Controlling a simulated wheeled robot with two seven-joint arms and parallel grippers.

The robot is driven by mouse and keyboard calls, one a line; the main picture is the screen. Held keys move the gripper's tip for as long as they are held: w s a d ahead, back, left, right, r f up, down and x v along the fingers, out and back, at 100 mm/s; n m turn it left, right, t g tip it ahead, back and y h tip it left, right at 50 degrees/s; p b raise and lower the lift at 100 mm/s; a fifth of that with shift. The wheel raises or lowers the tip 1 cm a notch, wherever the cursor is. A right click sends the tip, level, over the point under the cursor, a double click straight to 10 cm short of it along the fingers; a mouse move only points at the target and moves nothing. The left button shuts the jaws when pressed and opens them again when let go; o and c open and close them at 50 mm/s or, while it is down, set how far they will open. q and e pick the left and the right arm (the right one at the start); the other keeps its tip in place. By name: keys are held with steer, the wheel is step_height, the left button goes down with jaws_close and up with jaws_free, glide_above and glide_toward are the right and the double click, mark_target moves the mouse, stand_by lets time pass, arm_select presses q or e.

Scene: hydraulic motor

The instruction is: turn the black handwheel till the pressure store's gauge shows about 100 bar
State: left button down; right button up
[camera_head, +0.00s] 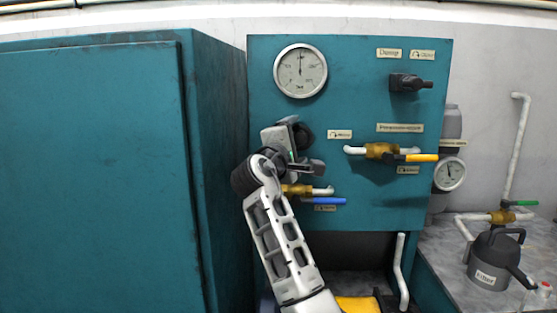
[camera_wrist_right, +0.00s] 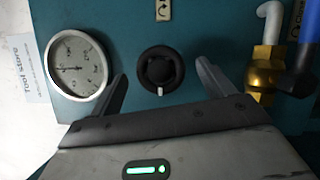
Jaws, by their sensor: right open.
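The black round handwheel (camera_wrist_right: 160,70) with a white mark sits on the teal panel; in the head view it is partly hidden behind my right gripper (camera_head: 304,149). In the right wrist view my right gripper (camera_wrist_right: 164,82) is open, one finger on each side of the handwheel, with gaps to it. A small round gauge (camera_head: 450,173) is on a grey bottle at the panel's right; its reading is too small to tell. A large gauge (camera_head: 300,70), also in the wrist view (camera_wrist_right: 77,65), has its needle pointing up in the head view. My left gripper is not in view.
A brass valve with a blue lever (camera_head: 325,201) is just below my right gripper. A valve with a yellow lever (camera_head: 421,157) and a black knob (camera_head: 406,82) are at right. A teal cabinet (camera_head: 95,170) stands left. A grey can (camera_head: 492,258) is on the bench.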

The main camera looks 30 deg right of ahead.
steer(key=b+v, duration=0.2)
steer(key=v, duration=1)
steer(key=shift+s+a, duration=0.3)
steer(key=s+a+f+n+t+y, duration=0.1)
steer(key=a+f+y, duration=0.35)
steer(key=f, duration=1.05)
steer(key=s+a+f+t+y, duration=0.15)
steer(key=f+y, duration=0.55)
steer(key=f, duration=0.8)
steer(key=s+a+f+m+g+y, duration=0.1)
steer(key=s+a+f+m+y, duration=0.2)
steer(key=s+f, duration=0.4)
steer(key=s+a+f+m+g+y, duration=0.2)
steer(key=s+f, duration=0.6)
steer(key=s, duration=0.7)
steer(key=a+m+y, duration=0.1)
steer(key=m+y, duration=0.1)
steer(key=m, duration=0.1)
steer(key=shift+w, duration=0.1)
